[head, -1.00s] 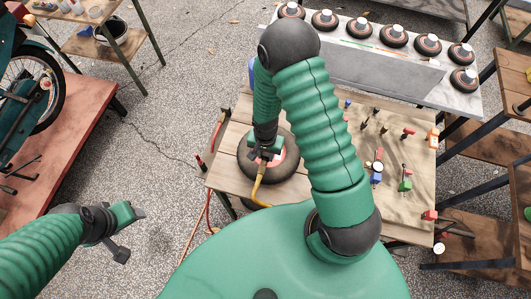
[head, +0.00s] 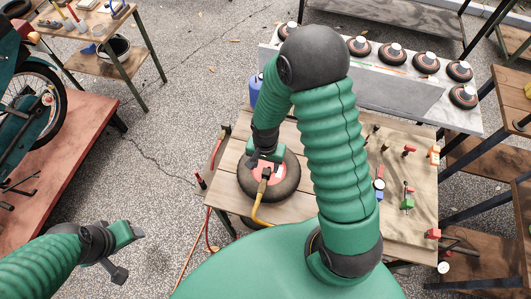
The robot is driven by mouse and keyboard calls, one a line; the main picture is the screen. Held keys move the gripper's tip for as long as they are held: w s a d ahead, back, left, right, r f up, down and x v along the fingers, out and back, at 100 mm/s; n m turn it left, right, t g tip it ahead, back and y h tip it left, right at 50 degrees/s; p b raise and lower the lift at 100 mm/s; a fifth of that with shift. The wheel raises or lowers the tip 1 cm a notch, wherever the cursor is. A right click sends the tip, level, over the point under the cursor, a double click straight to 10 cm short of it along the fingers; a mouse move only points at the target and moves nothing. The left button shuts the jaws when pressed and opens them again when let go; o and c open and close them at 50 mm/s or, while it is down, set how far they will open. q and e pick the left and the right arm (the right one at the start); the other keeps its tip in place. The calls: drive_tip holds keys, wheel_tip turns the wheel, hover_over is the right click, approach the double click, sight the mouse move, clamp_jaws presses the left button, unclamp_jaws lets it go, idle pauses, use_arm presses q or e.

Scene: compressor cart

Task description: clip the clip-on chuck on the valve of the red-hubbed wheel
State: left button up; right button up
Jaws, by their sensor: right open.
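The red-hubbed wheel (head: 289,183) lies flat on the wooden cart top, its red hub showing around the middle. The clip-on chuck (head: 264,182) is over the hub, on the end of a yellow hose (head: 257,212) that runs toward me. The valve is hidden, so I cannot tell whether the chuck is clipped on it. My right gripper (head: 266,157) is open above the far part of the hub, just beyond the chuck and seemingly apart from it. My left gripper (head: 130,254) is open and empty over the pavement at the left.
The cart top (head: 228,160) carries small coloured fittings at right, partly behind my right arm. A blue container (head: 256,90) stands at its far left corner. A bench (head: 400,93) with several small wheels is behind. A red platform (head: 75,150) with a motorcycle is at left.

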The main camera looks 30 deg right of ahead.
sight(266, 173)
wheel_tip(266, 173, up, 10)
idle(0.7)
